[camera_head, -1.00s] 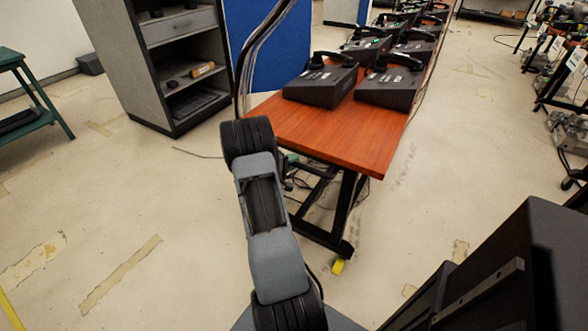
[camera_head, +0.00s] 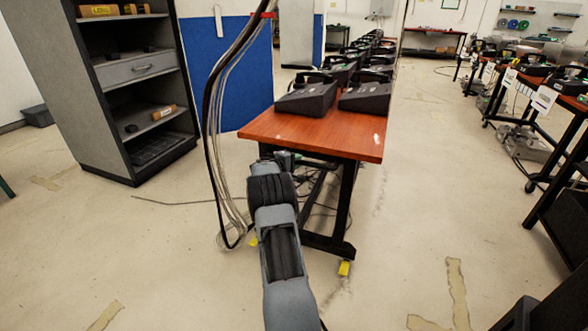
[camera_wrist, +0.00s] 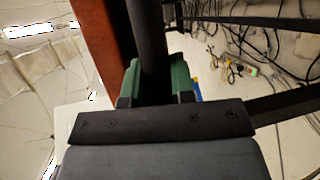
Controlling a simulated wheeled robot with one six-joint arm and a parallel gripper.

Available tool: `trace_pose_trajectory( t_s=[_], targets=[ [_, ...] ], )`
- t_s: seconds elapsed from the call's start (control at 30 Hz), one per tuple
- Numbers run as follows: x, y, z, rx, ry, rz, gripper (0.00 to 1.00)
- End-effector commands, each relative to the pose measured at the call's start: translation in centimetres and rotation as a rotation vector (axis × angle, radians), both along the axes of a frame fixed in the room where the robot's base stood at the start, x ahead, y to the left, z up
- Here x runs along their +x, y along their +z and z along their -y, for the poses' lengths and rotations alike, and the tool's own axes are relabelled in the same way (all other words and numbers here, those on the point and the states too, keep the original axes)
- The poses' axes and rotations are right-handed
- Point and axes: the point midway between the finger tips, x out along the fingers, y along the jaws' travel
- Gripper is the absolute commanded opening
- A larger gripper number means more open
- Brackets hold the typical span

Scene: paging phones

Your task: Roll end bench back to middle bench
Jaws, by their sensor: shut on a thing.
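The end bench (camera_head: 320,138) has a red-brown wooden top and black metal legs, and stands just ahead of my arm in the head view. Two dark desk phones (camera_head: 306,97) sit toward its far side. My gripper (camera_wrist: 157,84), with green fingers, is shut around a black bar (camera_wrist: 148,40) under the bench top, whose edge (camera_wrist: 108,50) runs alongside in the wrist view. In the head view my arm hides most of this grip. More benches with phones (camera_head: 372,60) run away behind; I cannot tell where the middle bench begins or whether there is a gap.
A grey shelf cabinet (camera_head: 120,90) stands to the left, with a blue panel (camera_head: 236,70) behind it. A bundle of cables (camera_head: 214,130) hangs beside the bench's left side. A yellow piece (camera_head: 344,268) is at the bench's right foot. The floor (camera_head: 420,180) to the right is open.

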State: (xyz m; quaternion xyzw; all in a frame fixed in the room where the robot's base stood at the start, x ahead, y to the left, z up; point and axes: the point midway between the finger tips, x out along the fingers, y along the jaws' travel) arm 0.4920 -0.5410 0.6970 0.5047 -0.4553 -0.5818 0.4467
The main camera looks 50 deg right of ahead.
Motion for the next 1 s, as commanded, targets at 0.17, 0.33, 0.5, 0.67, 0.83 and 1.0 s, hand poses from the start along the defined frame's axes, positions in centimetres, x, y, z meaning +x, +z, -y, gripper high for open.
trace_pose_trajectory(
  t_s=[0.17,0.33,0.5,0.67,0.83,1.0],
  targets=[
    [-0.15,0.21,0.6,-0.004,-0.005,-0.001,0.0],
    [-0.01,0.25,0.51,-0.004,-0.003,-0.001,0.0],
    [0.09,0.26,0.4,-0.004,-0.001,-0.001,0.0],
    [0.27,0.19,0.26,-0.003,0.003,0.0,0.38],
    [0.45,0.09,0.11,-0.001,0.007,0.0,0.48],
    [0.42,0.06,0.11,0.0,0.007,-0.001,0.48]
  ],
)
